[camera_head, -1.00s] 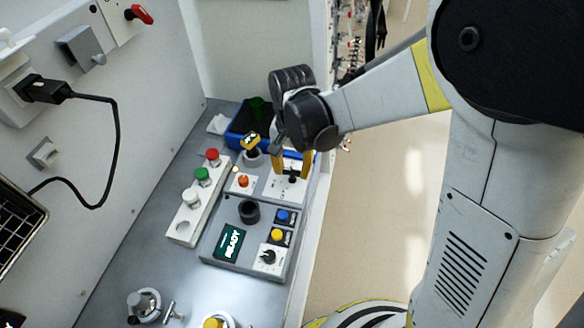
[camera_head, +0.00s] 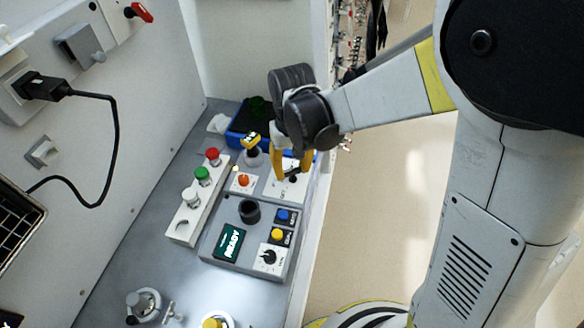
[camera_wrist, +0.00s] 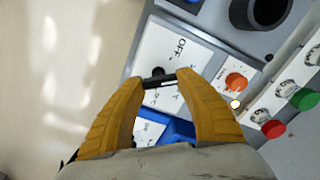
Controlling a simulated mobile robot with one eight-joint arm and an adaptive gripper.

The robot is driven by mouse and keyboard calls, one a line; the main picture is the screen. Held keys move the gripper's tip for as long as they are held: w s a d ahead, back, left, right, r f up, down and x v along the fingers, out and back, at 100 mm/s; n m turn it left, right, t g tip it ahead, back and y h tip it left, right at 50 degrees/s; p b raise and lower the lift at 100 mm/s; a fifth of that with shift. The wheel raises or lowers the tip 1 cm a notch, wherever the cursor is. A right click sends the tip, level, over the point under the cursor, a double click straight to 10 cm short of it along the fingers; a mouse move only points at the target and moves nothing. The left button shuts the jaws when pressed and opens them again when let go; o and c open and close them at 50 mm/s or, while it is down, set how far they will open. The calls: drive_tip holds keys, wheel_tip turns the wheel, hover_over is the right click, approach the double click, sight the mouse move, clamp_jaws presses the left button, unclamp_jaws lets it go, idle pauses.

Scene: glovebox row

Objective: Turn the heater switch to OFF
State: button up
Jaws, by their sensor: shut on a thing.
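The switch is a small dark knob (camera_wrist: 158,79) on a white plate (camera_wrist: 155,50) in the wrist view. "OFF" is printed on the plate, beyond the knob; the other lettering is too small to read. My gripper (camera_wrist: 162,79) is shut on the knob, with one yellow fingertip on each side. In the head view my gripper (camera_head: 291,175) comes down over the same plate (camera_head: 274,190) at the back right of the bench. The fingers and wrist hide part of the plate. I cannot tell exactly where the knob points.
A plate with an orange knob (camera_head: 243,181) sits just left of the switch plate. A strip with red, green and white buttons (camera_head: 184,227) lies further left. A grey console with a READY screen (camera_head: 229,242) stands in front. A blue bin (camera_head: 236,134) is behind.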

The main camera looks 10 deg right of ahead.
sight(292, 170)
drive_tip(key=shift+n, duration=0.4)
drive_tip(key=o, duration=1.2)
wheel_tip(292, 170, up, 12)
